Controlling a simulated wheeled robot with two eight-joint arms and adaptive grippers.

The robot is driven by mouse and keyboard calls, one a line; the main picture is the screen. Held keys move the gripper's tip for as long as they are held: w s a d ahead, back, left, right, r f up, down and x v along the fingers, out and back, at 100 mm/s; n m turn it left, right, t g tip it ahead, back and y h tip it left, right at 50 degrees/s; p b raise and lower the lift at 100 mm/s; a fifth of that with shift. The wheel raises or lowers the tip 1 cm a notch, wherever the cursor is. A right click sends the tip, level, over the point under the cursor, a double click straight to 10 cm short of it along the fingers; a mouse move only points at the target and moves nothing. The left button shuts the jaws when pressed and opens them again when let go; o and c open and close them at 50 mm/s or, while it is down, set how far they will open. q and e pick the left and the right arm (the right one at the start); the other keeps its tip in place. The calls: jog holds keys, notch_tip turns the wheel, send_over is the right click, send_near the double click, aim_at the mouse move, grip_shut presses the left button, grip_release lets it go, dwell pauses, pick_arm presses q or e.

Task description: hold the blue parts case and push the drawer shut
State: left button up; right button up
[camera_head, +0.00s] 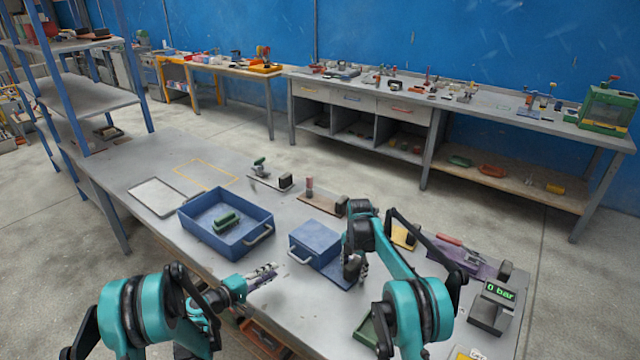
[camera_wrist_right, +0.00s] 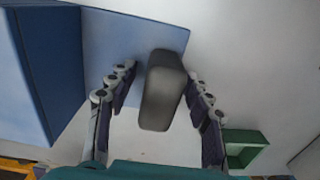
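The blue parts case (camera_head: 315,241) stands on the grey table, with a light handle on its left side. Its blue drawer (camera_head: 341,275) sticks out on the right; the right wrist view shows the drawer (camera_wrist_right: 115,38) too. A dark grey rounded block, seemingly the drawer's handle (camera_wrist_right: 162,92), lies between the fingers of my right gripper (camera_wrist_right: 160,85), which is open with visible gaps beside the block. In the head view my right gripper (camera_head: 356,268) hides part of the drawer. My left gripper (camera_head: 275,270) is left of the case, apart from it; its finger opening is unclear.
A blue open bin (camera_head: 257,211) holding a green part (camera_head: 226,221) stands behind my left gripper. The table front between my arms is mostly clear.

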jog(key=shift+r, duration=0.1)
